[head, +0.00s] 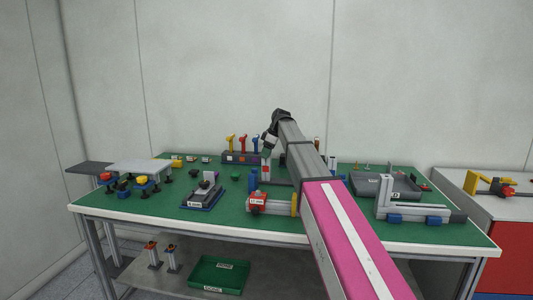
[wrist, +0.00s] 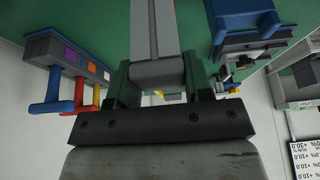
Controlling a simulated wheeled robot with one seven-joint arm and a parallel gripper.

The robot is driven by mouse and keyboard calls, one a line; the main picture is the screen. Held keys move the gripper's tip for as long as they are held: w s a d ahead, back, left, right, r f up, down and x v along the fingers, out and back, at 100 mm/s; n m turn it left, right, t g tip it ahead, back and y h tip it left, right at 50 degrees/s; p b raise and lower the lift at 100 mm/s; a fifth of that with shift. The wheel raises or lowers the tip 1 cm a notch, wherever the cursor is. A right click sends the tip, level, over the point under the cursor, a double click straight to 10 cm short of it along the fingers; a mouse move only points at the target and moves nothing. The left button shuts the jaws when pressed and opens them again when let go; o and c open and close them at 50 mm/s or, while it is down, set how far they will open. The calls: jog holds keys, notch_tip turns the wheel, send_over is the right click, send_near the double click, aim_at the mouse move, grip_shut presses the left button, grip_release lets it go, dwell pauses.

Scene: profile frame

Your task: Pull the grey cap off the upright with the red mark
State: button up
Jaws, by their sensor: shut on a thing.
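A pale upright (head: 265,171) stands on the green bench behind my arm, with a small reddish patch near its top. In the wrist view the grey upright (wrist: 153,25) runs away from my gripper. A grey cap (wrist: 157,75) sits at its near end, in line with it; I see no clear gap between them. My gripper (wrist: 157,82) has its two green fingers on either side of the cap and is shut on it. In the head view my gripper (head: 268,149) is at the top of the upright, and the cap is too small to make out there.
A rack with yellow, red and blue handles (head: 241,157) stands close behind to the left. A red-and-grey block (head: 257,202) lies in front. A grey tray (head: 385,187) and another profile frame (head: 393,193) are at the right. A clamp-like fixture (head: 203,193) is at the left.

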jog(key=shift+r, duration=1.05)
jog(key=shift+r, duration=1.4)
